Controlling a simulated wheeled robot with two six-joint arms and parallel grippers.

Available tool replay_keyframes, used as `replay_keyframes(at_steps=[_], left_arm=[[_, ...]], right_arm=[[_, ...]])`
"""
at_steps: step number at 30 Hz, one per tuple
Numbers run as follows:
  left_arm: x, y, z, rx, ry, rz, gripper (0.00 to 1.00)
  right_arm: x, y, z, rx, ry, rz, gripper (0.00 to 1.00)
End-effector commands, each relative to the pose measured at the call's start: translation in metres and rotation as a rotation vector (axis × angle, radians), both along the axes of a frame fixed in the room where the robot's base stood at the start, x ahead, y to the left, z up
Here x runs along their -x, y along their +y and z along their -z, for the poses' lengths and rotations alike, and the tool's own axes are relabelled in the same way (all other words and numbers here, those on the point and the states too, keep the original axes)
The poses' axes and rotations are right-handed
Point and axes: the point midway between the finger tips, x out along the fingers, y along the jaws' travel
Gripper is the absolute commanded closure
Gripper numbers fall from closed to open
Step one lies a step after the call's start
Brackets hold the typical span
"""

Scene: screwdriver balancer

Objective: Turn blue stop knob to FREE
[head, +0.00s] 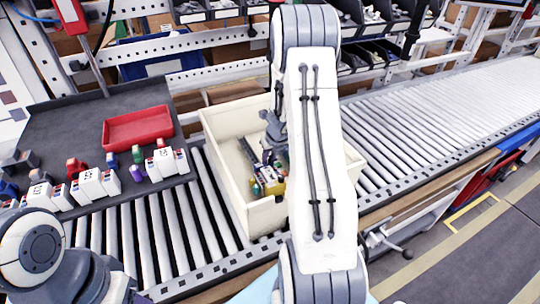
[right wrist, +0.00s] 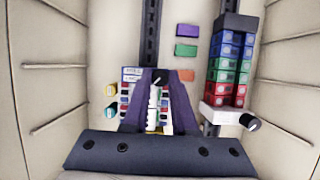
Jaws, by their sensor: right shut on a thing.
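A cream crate (head: 228,125) stands on the roller conveyor, with rails and coloured blocks inside. My right gripper (right wrist: 160,78) reaches down into it and is shut on a dark knob (right wrist: 158,83) with a pale mark. The knob sits between the dark purple fingertips; its blue colour and any FREE lettering cannot be made out. A second dark knob (right wrist: 250,122) sits on a white block right of the gripper, apart from it. In the head view my right arm hides part of the crate. My left gripper is out of the picture; only left arm links show at lower left.
A stack of blue, green and red blocks (right wrist: 230,68) stands right of the gripper. The crate wall (right wrist: 40,60) is close on the left. A red tray (head: 138,128) and several white blocks stand on a dark mat (head: 60,135). The conveyor (head: 430,110) at right is clear.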

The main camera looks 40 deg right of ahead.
Motion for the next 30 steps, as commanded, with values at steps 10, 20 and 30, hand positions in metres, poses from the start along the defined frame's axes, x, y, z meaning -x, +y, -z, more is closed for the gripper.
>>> replay_keyframes(at_steps=[10,20,30], left_arm=[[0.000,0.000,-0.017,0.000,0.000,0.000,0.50],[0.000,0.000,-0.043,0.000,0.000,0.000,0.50],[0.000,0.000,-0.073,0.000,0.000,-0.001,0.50]], right_arm=[[0.000,0.002,-0.003,-0.001,0.002,0.153,1.00],[-0.001,0.004,-0.004,0.001,0.002,0.448,1.00],[-0.003,0.005,-0.004,0.001,0.002,0.775,1.00]])
